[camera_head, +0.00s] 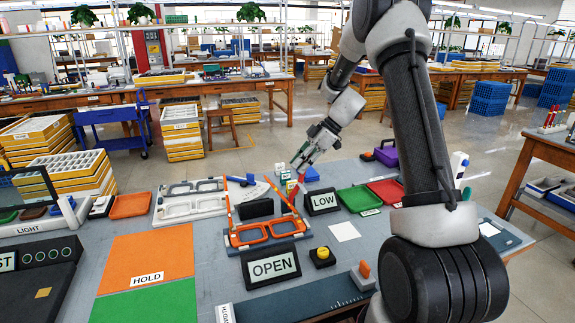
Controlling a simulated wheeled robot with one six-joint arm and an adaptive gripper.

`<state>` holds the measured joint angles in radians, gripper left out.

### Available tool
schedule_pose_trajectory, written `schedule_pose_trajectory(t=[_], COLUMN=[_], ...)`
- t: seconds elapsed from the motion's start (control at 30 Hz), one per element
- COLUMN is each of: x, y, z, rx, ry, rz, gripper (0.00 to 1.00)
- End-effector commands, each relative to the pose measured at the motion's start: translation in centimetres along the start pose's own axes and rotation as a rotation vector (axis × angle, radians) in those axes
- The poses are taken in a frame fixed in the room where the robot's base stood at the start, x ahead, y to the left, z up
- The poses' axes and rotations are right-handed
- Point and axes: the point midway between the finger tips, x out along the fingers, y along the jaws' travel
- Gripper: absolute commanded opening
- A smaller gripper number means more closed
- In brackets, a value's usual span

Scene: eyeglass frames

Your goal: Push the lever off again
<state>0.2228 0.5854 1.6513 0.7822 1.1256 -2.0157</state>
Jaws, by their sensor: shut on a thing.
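My gripper (302,160) is above the far middle of the grey bench, beyond the orange eyeglass frame (262,236). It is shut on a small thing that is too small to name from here. Small red and green details show around the fingertips.
A yellow button box (322,256) and a white card (343,231) lie near the frame. A green tray (358,200), a red tray (387,190) and a purple box (388,152) stand at the right. Orange and green mats (145,258) cover the left front. My arm hides part of the right side.

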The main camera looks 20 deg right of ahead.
Motion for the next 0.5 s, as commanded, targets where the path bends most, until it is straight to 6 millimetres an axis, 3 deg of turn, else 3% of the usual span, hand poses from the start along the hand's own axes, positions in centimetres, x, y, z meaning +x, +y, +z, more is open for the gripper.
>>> schedule_pose_trajectory(t=[0.2, 0.5], x=[-1.2, -1.6], y=[0.8, 1.3], z=[3.1, 6.0], rx=[0.020, 0.032], ry=[0.182, 0.362], rz=[-0.029, -0.064], gripper=[0.00, 0.00])
